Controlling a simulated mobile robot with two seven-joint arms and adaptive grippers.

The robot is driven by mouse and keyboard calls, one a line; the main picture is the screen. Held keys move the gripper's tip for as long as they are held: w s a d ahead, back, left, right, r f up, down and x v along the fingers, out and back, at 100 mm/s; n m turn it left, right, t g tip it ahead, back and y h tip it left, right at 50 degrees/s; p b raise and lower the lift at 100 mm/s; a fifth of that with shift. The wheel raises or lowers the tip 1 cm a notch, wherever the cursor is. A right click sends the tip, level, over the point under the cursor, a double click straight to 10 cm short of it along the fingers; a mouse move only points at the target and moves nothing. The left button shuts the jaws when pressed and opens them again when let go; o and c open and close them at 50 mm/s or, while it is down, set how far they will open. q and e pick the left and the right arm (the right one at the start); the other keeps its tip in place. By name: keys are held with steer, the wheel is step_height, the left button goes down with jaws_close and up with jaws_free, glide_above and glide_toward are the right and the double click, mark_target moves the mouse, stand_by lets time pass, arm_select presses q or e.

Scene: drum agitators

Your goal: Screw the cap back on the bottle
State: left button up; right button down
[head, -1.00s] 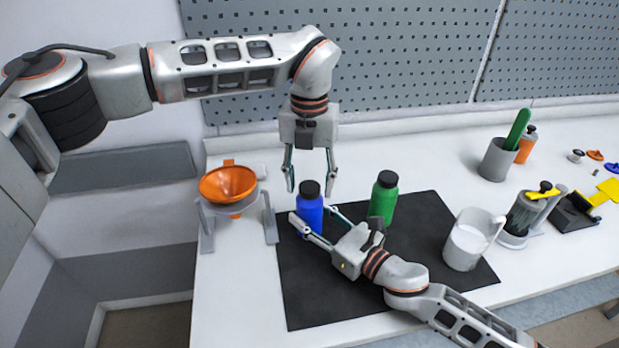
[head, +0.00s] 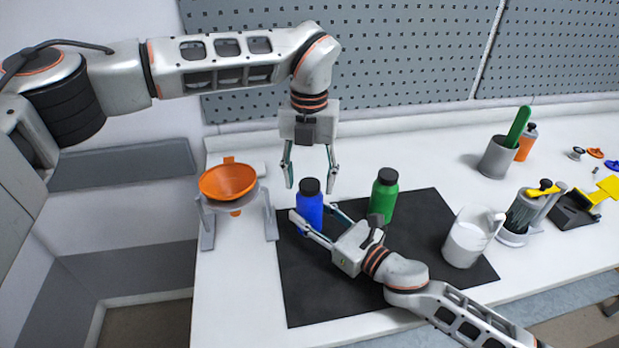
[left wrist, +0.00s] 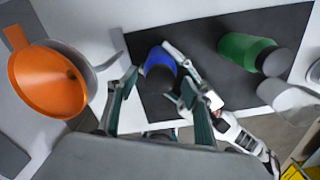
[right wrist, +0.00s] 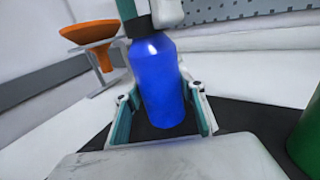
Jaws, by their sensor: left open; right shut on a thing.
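The blue bottle (head: 310,212) stands upright on the black mat (head: 305,296), with a black cap (head: 309,186) on its top. I cannot tell how tightly the cap is screwed. My right gripper (head: 313,212) is shut around the bottle's body from the front; the right wrist view shows the bottle (right wrist: 162,85) between its fingers. My left gripper (head: 310,184) points down, open, with its fingertips on either side of the cap and apart from it. In the left wrist view the dark cap (left wrist: 159,59) lies between and beyond the open fingers.
A green bottle (head: 383,203) with a black cap stands close right of the blue one. A white jug (head: 467,243) stands on the mat's right part. An orange funnel (head: 228,181) sits in a grey stand at left. A grey cup (head: 496,158) stands at back right. The mat's front left is clear.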

arm_select(q)
step_height(320, 180, up, 12)
stand_by(0.5)
arm_select(e)
steer(key=c, duration=1.2)
jaws_free()
steer(key=v, duration=1.2)
steer(key=shift+r, duration=0.1)
arm_select(q)
steer(key=shift+f, duration=0.1)
